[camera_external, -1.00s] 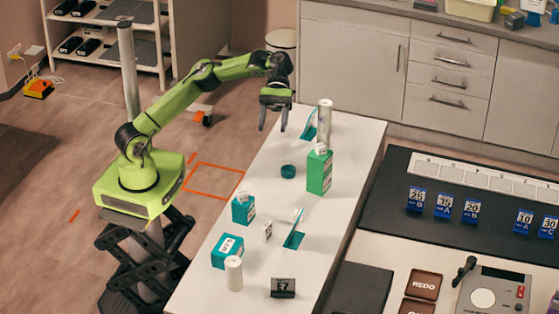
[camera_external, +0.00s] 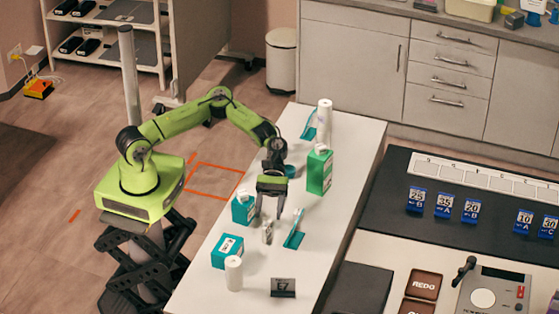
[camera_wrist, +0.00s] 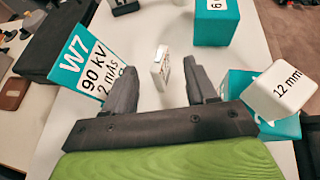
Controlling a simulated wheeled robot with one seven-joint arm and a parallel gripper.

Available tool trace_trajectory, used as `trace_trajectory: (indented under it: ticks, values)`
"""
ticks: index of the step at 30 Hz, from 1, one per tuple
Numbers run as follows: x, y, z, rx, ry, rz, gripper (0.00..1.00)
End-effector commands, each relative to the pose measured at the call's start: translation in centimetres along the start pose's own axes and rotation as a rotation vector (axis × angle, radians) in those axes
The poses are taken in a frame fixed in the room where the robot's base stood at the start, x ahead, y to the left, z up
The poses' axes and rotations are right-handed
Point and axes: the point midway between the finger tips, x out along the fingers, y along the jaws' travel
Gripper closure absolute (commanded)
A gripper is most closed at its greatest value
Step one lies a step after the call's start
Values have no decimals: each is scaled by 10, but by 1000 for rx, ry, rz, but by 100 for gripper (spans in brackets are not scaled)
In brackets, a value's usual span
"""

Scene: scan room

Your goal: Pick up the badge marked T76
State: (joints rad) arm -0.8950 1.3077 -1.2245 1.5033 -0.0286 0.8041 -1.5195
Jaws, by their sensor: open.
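A small white upright tag (camera_external: 266,237) stands on the white table (camera_external: 335,215) below my gripper (camera_external: 269,216). In the wrist view the tag (camera_wrist: 160,69) shows just beyond and between the fingertips, with dark marks on its side too small to read. I cannot tell whether it bears T76. My gripper (camera_wrist: 160,78) is open and empty, pointing down above the tag. No T76 marking is readable in either view.
A teal card (camera_wrist: 85,65) marked W7 leans close to one finger.

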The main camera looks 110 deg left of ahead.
Motion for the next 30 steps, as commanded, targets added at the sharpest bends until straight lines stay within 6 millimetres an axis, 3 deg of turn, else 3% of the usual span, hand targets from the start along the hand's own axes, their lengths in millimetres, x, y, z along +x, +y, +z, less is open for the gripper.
trace_trajectory:
  ticks: [8, 16, 27, 30]
  values:
    - [48, -1, 0, 1, -1, -3, 43]
    - [52, 0, 1, 0, 0, 0, 45]
    - [52, 0, 1, 0, 0, -1, 100]
    - [52, 0, 1, 0, -1, -1, 100]
